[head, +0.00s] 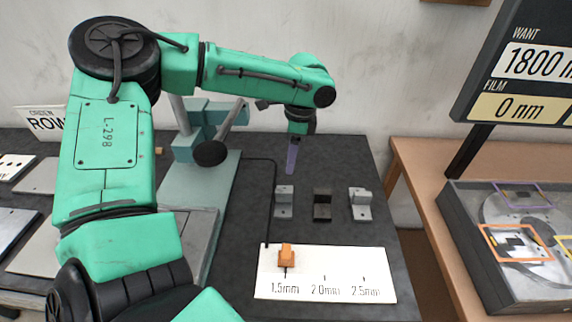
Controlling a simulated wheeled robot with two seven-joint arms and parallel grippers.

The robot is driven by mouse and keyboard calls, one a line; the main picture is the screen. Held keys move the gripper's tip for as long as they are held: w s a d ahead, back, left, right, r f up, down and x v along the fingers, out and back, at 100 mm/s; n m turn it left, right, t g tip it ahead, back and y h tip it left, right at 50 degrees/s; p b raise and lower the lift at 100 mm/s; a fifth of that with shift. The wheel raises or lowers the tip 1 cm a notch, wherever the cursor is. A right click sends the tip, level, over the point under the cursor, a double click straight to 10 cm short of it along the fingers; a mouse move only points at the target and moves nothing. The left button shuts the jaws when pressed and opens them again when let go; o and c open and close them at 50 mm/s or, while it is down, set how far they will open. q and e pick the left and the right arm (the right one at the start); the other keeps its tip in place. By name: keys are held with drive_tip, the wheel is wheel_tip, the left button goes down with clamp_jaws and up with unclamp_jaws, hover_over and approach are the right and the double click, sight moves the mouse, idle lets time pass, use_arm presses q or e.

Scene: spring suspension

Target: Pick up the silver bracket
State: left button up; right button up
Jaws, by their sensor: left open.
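Three small L-shaped brackets stand in a row on the dark bench top. The left bracket (284,202) is mid grey, the middle one (322,206) is nearly black, and the right one (360,204) is light silver. The left and right ones both look silvery. My left gripper (291,160) points down above and behind the left bracket, apart from it. It is open and holds nothing visible; only a purple finger shows clearly. My right gripper is out of view.
A white card (345,272) marked 1.5mm, 2.0mm and 2.5mm lies in front, with an orange pointer (286,255) at 1.5mm. A teal press-like stand (200,180) is left of the brackets. A display (520,85) and a grey machine (515,270) are right.

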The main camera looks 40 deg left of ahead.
use_arm(q)
drive_tip(key=p, duration=0.2)
hover_over(284, 190)
drive_tip(key=d, duration=0.1)
wheel_tip(284, 190, down, 5)
drive_tip(key=f, duration=0.2)
drive_tip(key=f+p, duration=0.1)
drive_tip(key=f, duration=0.1)
drive_tip(key=a+f+p, duration=0.1)
drive_tip(key=f, duration=0.2)
drive_tip(key=shift+s+d+f, duration=0.1)
drive_tip(key=shift+f, duration=0.1)
drive_tip(key=shift+c, duration=0.6)
clamp_jaws()
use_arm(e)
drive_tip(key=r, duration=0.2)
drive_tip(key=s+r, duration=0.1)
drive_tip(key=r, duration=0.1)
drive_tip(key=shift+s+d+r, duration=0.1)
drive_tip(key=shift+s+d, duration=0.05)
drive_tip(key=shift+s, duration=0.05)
